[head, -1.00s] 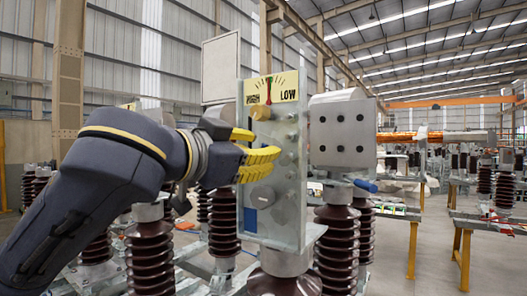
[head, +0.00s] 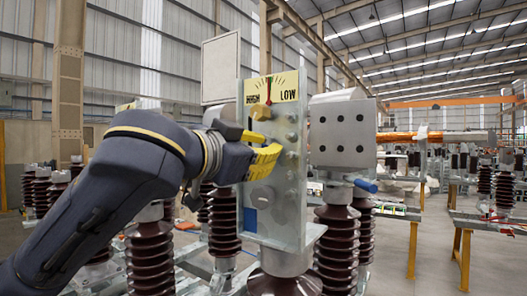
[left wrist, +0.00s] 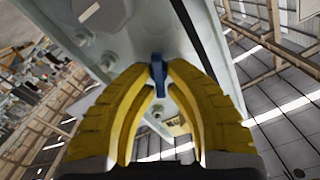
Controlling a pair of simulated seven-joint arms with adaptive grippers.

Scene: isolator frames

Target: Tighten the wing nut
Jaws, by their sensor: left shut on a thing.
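The wing nut (left wrist: 158,76) is a small blue piece in the left wrist view, between the tips of my yellow fingers. My left gripper (head: 267,148) is shut on it, at the face of a grey metal plate (head: 286,210) in the head view. In the head view the fingers hide the wing nut. A yellow gauge (head: 271,88) marked HIGH and LOW sits at the top of the plate, its needle close to upright near the middle. My right gripper is not in view.
A grey metal block (head: 342,134) with dark holes stands right of the plate. Several brown ribbed insulators, one of them at the right (head: 337,248), stand around and below. Bolt heads, one of them in the left wrist view (left wrist: 107,61), stick out of the plate beside my fingers.

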